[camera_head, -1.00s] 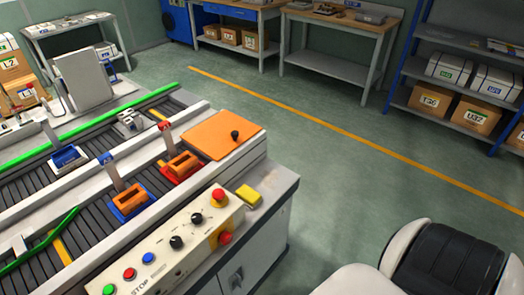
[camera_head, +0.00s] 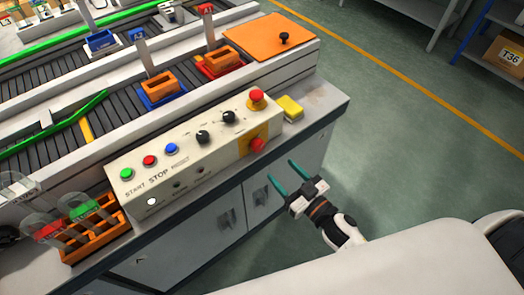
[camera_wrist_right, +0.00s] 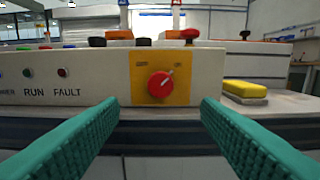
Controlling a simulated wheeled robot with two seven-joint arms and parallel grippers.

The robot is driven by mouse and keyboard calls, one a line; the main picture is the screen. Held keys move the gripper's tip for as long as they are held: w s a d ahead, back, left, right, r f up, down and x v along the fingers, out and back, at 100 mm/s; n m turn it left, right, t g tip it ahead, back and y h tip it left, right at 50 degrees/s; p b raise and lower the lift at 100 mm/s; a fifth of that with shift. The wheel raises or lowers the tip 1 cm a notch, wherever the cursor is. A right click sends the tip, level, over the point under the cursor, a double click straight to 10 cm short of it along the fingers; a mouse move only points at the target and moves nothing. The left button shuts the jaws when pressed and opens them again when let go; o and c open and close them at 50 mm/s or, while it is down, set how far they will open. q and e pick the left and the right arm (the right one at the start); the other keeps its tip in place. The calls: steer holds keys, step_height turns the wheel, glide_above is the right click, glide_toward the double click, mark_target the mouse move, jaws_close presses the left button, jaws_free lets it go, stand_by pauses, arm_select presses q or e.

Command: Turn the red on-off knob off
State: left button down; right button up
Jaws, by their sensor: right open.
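The red on-off knob (camera_head: 257,145) sits on a yellow plate (camera_head: 246,138) at the right end of the control panel's front face. In the right wrist view the knob (camera_wrist_right: 160,85) is round, with a pale pointer line slanting to the upper right. My right gripper (camera_head: 282,171) is open, with its teal fingers in front of the cabinet, below and to the right of the knob. In the right wrist view the fingers (camera_wrist_right: 160,112) stand apart on either side below the knob, touching nothing. The left gripper is not in view.
A red mushroom button (camera_head: 256,99) stands on the panel top above the knob. A yellow block (camera_head: 290,108) lies just right of the panel. An orange rack (camera_head: 97,232) stands at the panel's left end. The floor right of the cabinet is clear.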

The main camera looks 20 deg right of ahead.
mark_target(260, 148)
steer(key=x, duration=1)
steer(key=shift+w+f+p, duration=0.1)
steer(key=shift+p, duration=0.25)
steer(key=c, duration=1)
